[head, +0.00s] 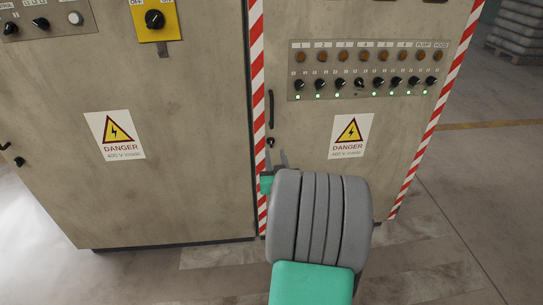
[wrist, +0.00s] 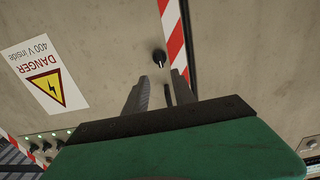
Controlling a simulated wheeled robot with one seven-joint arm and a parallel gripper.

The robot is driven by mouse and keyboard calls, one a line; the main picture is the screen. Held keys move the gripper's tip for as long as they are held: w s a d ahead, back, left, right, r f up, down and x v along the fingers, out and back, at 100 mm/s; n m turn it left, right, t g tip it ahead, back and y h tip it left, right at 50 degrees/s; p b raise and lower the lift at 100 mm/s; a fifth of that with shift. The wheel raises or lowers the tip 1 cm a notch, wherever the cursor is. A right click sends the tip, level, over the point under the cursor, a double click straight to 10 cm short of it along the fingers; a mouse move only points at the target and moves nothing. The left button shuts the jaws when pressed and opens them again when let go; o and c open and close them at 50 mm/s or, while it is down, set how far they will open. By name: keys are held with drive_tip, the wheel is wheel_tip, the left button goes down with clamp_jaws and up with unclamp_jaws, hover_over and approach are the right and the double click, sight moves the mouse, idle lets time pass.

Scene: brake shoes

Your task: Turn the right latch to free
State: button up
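The right latch (head: 270,142) is a small black knob on the right cabinet door, below a black vertical handle (head: 271,108). It also shows in the wrist view (wrist: 159,57), just beyond my fingertips; its exact turn is too small to tell. My gripper (head: 276,156) is open and empty, its two fingers pointing at the door just below the latch in the head view. In the wrist view, the gripper (wrist: 162,76) has its fingers apart, with the latch ahead of the gap and not between them. No contact with the latch shows.
A red-and-white striped edge (head: 258,100) runs beside the latch. The right door carries a danger sign (head: 350,136) and a panel of switches and lamps (head: 368,70). The left cabinet has a yellow switch plate (head: 155,20) and another black latch (head: 19,161).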

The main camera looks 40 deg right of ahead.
sight(271, 141)
drive_tip(key=x, duration=0.7)
drive_tip(key=shift+a, duration=0.15)
clamp_jaws()
